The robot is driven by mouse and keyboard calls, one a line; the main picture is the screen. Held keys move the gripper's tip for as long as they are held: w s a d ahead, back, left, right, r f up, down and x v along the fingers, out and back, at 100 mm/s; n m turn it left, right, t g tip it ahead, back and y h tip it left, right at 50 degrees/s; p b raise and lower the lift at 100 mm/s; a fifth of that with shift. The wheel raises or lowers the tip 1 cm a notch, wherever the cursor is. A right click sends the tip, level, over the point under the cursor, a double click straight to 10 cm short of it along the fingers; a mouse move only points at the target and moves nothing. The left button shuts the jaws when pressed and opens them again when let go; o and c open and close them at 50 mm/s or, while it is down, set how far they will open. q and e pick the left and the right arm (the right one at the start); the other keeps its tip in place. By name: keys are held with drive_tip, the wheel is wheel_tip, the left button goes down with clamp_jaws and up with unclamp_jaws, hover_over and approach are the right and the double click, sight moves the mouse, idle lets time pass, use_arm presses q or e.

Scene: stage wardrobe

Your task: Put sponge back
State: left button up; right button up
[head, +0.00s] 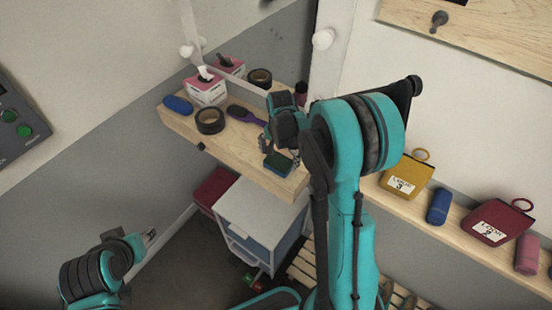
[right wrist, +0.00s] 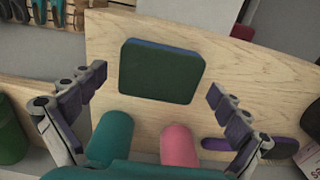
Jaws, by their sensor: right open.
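The sponge (head: 278,163) has a dark green top and a blue underside. It lies flat near the front end of the wooden shelf in the head view. In the right wrist view the sponge (right wrist: 160,72) lies between and just ahead of the fingertips, with bare wood around it. My right gripper (head: 281,150) is open over the sponge, and no finger visibly touches it. My left gripper (head: 149,236) is low at the left, away from the shelf; its finger opening is too small to judge.
The shelf (head: 238,150) also holds a hairbrush (head: 245,115), a tape roll (head: 210,121), a tissue box (head: 206,88) and a blue object (head: 178,105). A pink cylinder (right wrist: 179,145) and a teal one (right wrist: 111,137) show near my right gripper. Pouches (head: 407,176) line the right ledge.

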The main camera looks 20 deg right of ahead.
sight(279, 162)
drive_tip(key=shift+r, duration=0.1)
wheel_tip(279, 162, up, 11)
drive_tip(key=p, duration=0.2)
drive_tip(key=s+a+r+n+t, duration=0.2)
drive_tip(key=s+a+n+t, duration=0.1)
drive_tip(key=s+n, duration=0.3)
drive_tip(key=s+a+r+n+t, duration=0.2)
drive_tip(key=s+a+n+t, duration=0.2)
drive_tip(key=s, duration=0.7)
drive_tip(key=shift+a+r+n, duration=0.25)
drive_tip(key=shift+r+n, duration=0.15)
drive_tip(key=shift+n, duration=0.6)
drive_tip(key=shift+w, duration=0.1)
wheel_tip(279, 162, down, 12)
drive_tip(key=b, duration=1.1)
drive_tip(key=shift+a+r, duration=0.2)
drive_tip(key=shift+a, duration=0.2)
